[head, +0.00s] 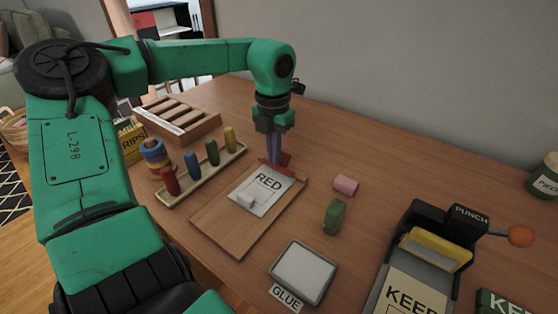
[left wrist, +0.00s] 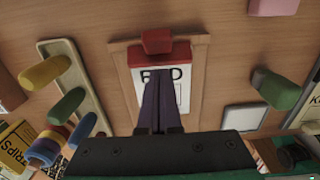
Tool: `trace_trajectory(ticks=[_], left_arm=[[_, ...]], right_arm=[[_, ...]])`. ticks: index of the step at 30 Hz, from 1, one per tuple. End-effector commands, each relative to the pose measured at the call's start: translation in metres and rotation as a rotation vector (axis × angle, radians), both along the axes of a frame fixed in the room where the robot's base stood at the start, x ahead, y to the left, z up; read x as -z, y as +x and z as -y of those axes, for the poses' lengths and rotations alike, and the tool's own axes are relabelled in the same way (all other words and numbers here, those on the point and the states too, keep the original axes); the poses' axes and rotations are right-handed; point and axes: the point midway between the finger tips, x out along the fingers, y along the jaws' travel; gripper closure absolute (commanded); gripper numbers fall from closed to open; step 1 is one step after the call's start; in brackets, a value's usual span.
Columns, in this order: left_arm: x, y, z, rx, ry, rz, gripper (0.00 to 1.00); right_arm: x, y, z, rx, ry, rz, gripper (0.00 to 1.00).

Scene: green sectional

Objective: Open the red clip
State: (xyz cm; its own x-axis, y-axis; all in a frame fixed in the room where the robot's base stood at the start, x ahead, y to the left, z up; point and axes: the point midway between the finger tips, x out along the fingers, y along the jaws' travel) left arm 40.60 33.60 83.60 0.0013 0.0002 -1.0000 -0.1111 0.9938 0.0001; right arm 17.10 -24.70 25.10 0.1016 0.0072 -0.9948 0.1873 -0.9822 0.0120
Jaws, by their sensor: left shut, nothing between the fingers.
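The red clip (head: 284,159) sits at the far end of a wooden clipboard, over the top edge of a card reading RED (head: 262,193). In the left wrist view the clip (left wrist: 157,41) shows as a red bar with a raised block. My left gripper (head: 275,163) points down at the clip end in the head view, its dark fingers shut and empty. In the left wrist view the fingertips (left wrist: 164,74) appear over the card, just short of the clip. I cannot tell whether they touch anything. My right gripper is out of view.
A peg tray (head: 186,192) with coloured pegs stands left of the clipboard (head: 237,236). A pink cylinder (head: 346,185), a green block (head: 334,217), a glue pad (head: 304,271) and a punch (head: 437,238) lie to the right. The table behind the pink cylinder is bare.

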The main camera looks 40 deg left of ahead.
Motion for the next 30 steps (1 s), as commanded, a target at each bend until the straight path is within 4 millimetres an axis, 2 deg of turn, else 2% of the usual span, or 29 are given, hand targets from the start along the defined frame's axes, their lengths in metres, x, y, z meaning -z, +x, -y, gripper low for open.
trace_trajectory(ticks=[5,21,30], left_arm=[[-0.006,-0.001,0.0,-0.001,0.0,0.0,1.0],[-0.06,-0.001,0.0,-0.001,0.001,-0.001,1.0],[-0.06,-0.001,0.0,-0.001,0.0,-0.001,1.0]], right_arm=[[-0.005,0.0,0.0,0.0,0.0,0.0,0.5],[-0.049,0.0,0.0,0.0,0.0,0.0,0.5],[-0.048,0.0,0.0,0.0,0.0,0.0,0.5]])
